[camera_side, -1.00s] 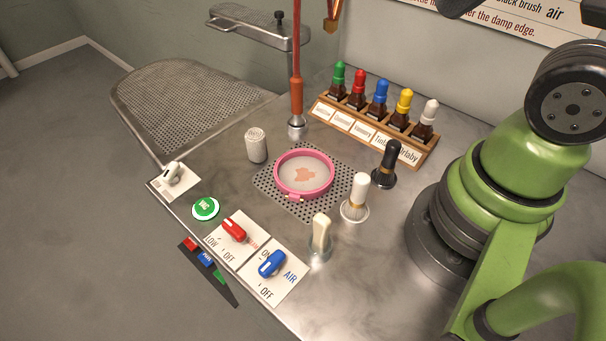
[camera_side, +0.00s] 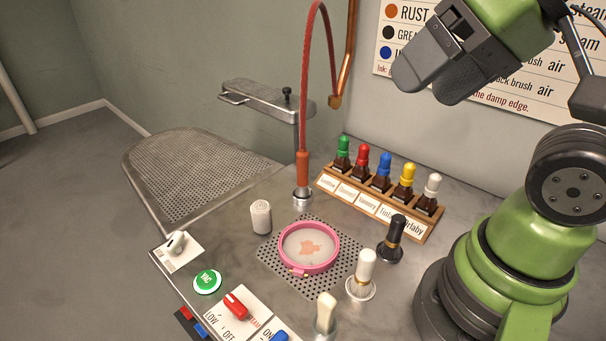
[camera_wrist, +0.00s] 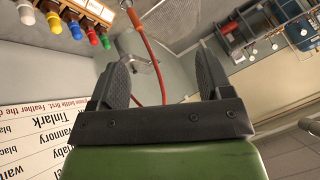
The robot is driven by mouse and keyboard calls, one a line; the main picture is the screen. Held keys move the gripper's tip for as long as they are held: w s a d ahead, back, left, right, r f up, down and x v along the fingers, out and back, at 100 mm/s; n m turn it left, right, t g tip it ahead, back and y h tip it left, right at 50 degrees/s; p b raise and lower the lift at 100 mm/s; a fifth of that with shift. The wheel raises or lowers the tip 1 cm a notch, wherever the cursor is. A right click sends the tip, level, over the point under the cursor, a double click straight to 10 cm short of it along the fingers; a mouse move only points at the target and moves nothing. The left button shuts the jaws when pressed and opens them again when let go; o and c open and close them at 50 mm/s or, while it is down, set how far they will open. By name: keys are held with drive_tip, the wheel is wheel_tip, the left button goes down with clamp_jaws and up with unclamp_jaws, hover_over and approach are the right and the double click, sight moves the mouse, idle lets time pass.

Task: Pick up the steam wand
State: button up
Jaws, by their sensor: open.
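The steam wand (camera_side: 303,168) has an orange-brown grip and stands upright in a small metal holder (camera_side: 303,198) at the back of the bench. A red hose (camera_side: 313,50) arches up from its top. In the wrist view the wand's grip (camera_wrist: 130,42) is upside down near the top edge, with the hose running down between the fingers. My gripper (camera_side: 418,84) is open and empty, high up and to the right of the wand, well apart from it. Both fingers show in the wrist view (camera_wrist: 163,70).
A rack of capped bottles (camera_side: 380,200) stands right of the wand. A white roll (camera_side: 261,217) stands just left and in front of it. A pink hoop (camera_side: 309,248), brushes (camera_side: 364,270) and switches (camera_side: 236,305) lie nearer. A copper pipe (camera_side: 346,60) hangs behind.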

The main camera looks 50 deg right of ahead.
drive_tip(key=c, duration=0.3)
drive_tip(key=n+g+h, duration=0.2)
drive_tip(key=n+g, duration=0.2)
drive_tip(key=g, duration=0.2)
hover_over(303, 162)
drive_tip(key=d, duration=0.2)
drive_tip(key=f, duration=1.7)
drive_tip(key=shift+w+a+f, duration=0.1)
drive_tip(key=shift+a+f, duration=0.15)
drive_tip(key=shift+f, duration=0.15)
drive_tip(key=shift+w+a+f, duration=0.1)
drive_tip(key=shift+f, duration=0.9)
drive_tip(key=shift+w+a+f, duration=0.1)
drive_tip(key=shift+w+f, duration=0.05)
drive_tip(key=shift+f, duration=0.9)
drive_tip(key=shift+w+a+f, duration=0.1)
drive_tip(key=shift+f, duration=0.9)
